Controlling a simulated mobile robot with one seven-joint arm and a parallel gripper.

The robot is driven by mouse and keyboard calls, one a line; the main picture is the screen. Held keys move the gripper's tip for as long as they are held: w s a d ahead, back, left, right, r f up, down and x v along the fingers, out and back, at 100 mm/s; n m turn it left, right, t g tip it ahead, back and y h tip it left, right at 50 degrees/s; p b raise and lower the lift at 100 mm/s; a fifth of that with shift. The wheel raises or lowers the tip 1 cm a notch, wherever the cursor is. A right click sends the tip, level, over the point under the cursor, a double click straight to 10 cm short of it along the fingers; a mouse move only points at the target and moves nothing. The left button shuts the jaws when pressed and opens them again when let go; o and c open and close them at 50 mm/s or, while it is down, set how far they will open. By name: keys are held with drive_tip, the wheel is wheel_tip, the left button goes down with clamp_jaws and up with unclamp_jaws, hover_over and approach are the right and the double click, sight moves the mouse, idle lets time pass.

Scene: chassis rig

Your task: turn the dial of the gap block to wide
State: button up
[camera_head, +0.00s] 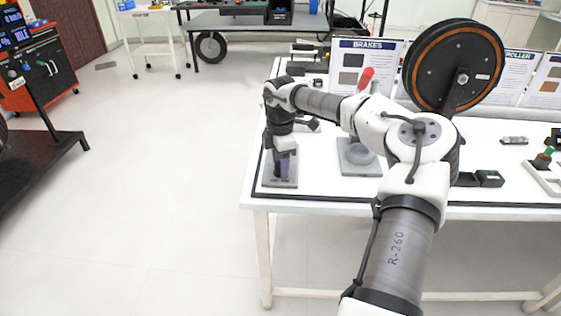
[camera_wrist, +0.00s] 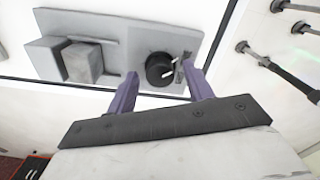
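The gap block (camera_wrist: 130,40) is a grey plate at the table's front left corner, with raised grey blocks at its left end in the wrist view. Its round black dial (camera_wrist: 159,66) has a white pointer line slanting to the right. My gripper (camera_wrist: 160,72) is open, its two purple fingers apart with the dial showing between their tips. I cannot tell whether either finger touches the dial. In the head view my gripper (camera_head: 284,168) points down over the gap block (camera_head: 271,182), and the dial is hidden behind it. No readable dial label shows.
A grey fixture (camera_head: 352,163) with a red-handled lever (camera_head: 366,76) stands to the right, partly behind my arm. A large black wheel (camera_head: 452,66) and a brakes sign (camera_head: 362,68) stand behind. The table's left edge (camera_head: 254,170) is close to the block.

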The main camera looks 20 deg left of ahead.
wheel_tip(320, 180, up, 14)
drive_tip(key=shift+b, duration=0.35)
drive_tip(key=shift+f, duration=0.1)
idle(0.4)
